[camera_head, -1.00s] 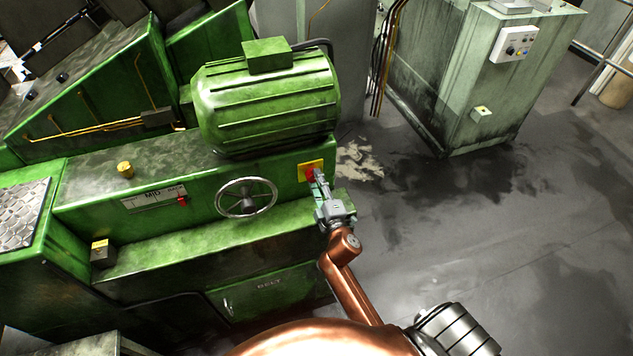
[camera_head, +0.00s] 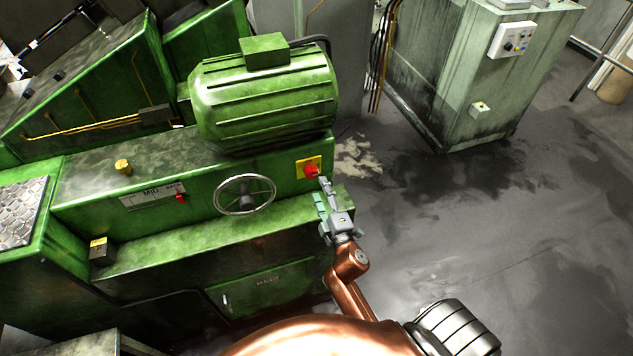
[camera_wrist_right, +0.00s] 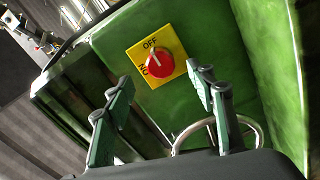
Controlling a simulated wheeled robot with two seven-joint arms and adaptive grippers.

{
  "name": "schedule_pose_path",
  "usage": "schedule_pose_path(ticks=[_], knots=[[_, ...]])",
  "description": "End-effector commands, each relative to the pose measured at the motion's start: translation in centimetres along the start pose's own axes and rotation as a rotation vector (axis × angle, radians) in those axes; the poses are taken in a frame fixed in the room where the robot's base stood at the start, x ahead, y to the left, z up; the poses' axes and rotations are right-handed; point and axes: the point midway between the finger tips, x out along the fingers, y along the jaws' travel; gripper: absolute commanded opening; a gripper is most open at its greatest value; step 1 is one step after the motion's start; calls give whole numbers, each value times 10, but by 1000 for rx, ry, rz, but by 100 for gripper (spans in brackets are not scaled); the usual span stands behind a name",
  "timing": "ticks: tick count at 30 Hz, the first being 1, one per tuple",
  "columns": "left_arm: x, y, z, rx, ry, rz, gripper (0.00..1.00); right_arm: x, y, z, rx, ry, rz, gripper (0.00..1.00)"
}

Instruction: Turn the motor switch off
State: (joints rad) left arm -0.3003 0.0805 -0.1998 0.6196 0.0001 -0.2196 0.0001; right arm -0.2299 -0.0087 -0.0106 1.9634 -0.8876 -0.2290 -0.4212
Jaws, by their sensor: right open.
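The motor switch is a red knob (camera_head: 311,172) on a yellow plate (camera_head: 302,168), on the green machine's front below the motor. In the right wrist view the red knob (camera_wrist_right: 160,64) is clear between the finger lines, and its white mark points toward the OFF label. The ON label is at the plate's left. My right gripper (camera_head: 322,194) is open and empty, just in front of and below the knob, apart from it. Its two fingers also show in the right wrist view (camera_wrist_right: 159,78). My left gripper is not in view.
A handwheel (camera_head: 245,194) is left of the switch. The green motor (camera_head: 265,100) sits above it. A small red lever (camera_head: 180,198) is further left. A pale green cabinet (camera_head: 460,80) stands at back right. The floor to the right is clear.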

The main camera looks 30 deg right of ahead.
Motion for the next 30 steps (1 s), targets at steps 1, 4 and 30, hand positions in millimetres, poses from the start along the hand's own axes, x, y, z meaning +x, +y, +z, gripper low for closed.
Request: schedule_pose_path(ticks=[1,4,30], knots=[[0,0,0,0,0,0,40,-12,-1,1,3,-3,-2,51],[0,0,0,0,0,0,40,-31,-1,1,3,-2,-3,51],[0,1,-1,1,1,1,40,-59,0,1,5,-4,-2,51]])
